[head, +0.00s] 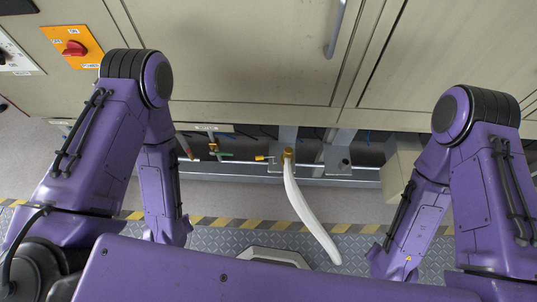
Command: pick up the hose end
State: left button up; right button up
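A white hose (305,208) runs from a brass fitting (288,155) under the cabinet toward me. It curves to the right, and its free end (334,257) lies over the grey tread-plate floor. I cannot tell whether that end touches the floor. My left and right arms come in from either side and bend down, well apart from the hose. Both grippers are hidden below my arm links and body, so their state does not show.
A beige cabinet (240,60) with a metal handle (335,28) fills the back. A red rotary switch (74,48) is at upper left. Pipes and a yellow-handled valve (262,158) sit under the cabinet. A yellow-black stripe (240,224) crosses the floor.

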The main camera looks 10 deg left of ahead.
aim_at(287, 157)
jog(key=z, duration=0.05)
jog(key=k, duration=0.5)
jog(key=z, duration=1.6)
jog(key=i, duration=0.95)
jog(key=u, duration=1.9)
